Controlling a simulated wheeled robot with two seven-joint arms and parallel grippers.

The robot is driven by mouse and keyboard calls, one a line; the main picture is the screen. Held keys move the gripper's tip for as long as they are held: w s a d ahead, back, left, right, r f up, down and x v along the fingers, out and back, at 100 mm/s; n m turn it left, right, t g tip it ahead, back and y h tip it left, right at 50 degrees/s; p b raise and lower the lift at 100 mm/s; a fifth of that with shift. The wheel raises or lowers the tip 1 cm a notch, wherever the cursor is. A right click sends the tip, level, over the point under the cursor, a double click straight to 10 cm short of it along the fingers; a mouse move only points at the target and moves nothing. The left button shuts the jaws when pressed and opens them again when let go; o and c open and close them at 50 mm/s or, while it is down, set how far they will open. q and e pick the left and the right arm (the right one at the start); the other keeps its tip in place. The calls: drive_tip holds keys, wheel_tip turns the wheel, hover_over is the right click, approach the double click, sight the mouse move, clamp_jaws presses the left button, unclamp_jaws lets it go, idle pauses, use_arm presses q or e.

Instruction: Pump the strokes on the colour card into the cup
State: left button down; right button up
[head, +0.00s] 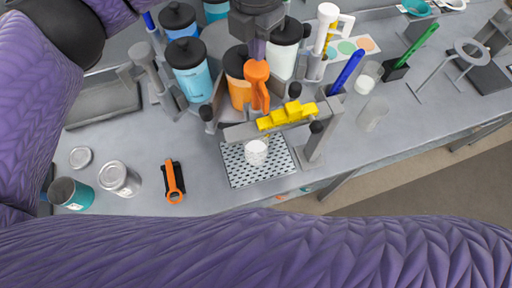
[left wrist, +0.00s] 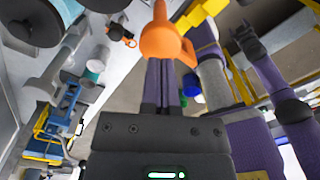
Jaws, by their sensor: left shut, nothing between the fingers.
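The small white cup (head: 256,152) stands upright on a perforated plate (head: 236,172) below a grey bar with a yellow stepped piece (head: 287,116). The colour card (head: 344,47) lies at the back, partly hidden, with green and orange spots showing. An orange canister (head: 238,92) with a black lid stands among the drums. An orange lever (head: 257,84) is beside it and also shows in the left wrist view (left wrist: 164,42). My left gripper (head: 258,52) is shut and empty, its fingertips right at the lever's top; I cannot tell whether they touch.
Blue canisters (head: 193,78) and a white canister (head: 283,62) stand around the orange one. Open and lidded cans (head: 118,178) and an orange-and-black tool (head: 173,182) are at front left. Blue and green handles (head: 347,70) stand at right.

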sight(257, 67)
use_arm(q)
drive_tip(key=shift+f, duration=0.1)
idle(0.4)
drive_tip(key=shift+f+b, duration=3.15)
drive_tip(key=shift+f, duration=0.15)
drive_tip(key=shift+r, duration=0.1)
drive_tip(key=shift+r+p, duration=2.1)
drive_tip(key=shift+r, duration=1.25)
drive_tip(key=shift+f, duration=0.15)
